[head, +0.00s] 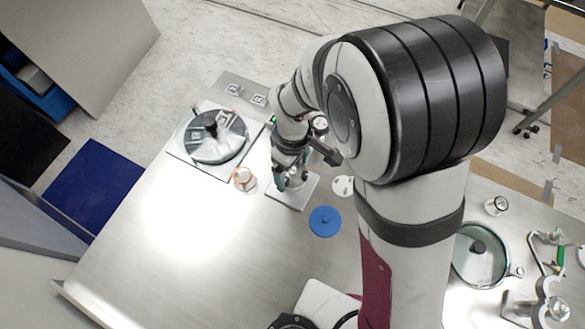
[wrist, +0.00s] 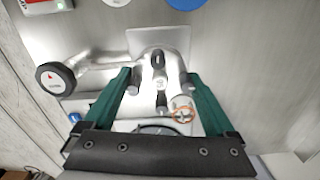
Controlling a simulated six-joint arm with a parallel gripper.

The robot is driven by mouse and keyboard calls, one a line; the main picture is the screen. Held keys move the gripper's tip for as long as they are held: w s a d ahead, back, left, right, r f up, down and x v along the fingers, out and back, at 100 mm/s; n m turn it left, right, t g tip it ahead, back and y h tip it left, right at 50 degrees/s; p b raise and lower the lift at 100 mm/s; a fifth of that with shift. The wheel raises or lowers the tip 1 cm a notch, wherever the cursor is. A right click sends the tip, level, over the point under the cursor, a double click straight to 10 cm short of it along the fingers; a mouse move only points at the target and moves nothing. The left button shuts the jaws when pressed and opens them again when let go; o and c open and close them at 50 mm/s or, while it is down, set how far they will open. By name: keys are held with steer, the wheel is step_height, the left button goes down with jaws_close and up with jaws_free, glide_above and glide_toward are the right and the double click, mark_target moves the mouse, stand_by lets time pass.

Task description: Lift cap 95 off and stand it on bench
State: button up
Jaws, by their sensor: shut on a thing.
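My gripper (head: 286,178) is low over the bench (head: 190,235), by a grey square plate (head: 291,193). In the wrist view its two teal fingers (wrist: 157,76) stand on either side of a shiny metal fitting (wrist: 158,62) with several stubs, and they are shut on it. No number 95 can be read, so I cannot tell which part is the cap. The arm and gripper hide much of the fitting in the head view.
A round gauge (wrist: 55,80) joins the fitting by a pipe. A glass-lidded chamber (head: 214,137) and an orange-rimmed part (head: 244,179) stand left. A blue disc (head: 325,221) and a white disc (head: 343,186) lie nearby. The bench's front left is clear.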

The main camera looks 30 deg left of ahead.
step_height(320, 180, up, 4)
steer(key=shift+r, duration=0.2)
steer(key=w+d+r, duration=0.2)
steer(key=d+r, duration=0.7)
steer(key=d, duration=0.2)
steer(key=shift+w+d+r, duration=0.2)
steer(key=shift+w+r, duration=0.15)
steer(key=shift+w, duration=0.05)
glide_above(268, 150)
steer(key=f, duration=1.6)
steer(key=shift+d, duration=0.2)
steer(key=shift+a+f, duration=0.15)
steer(key=shift+f, duration=1.95)
steer(key=shift+f, duration=0.1)
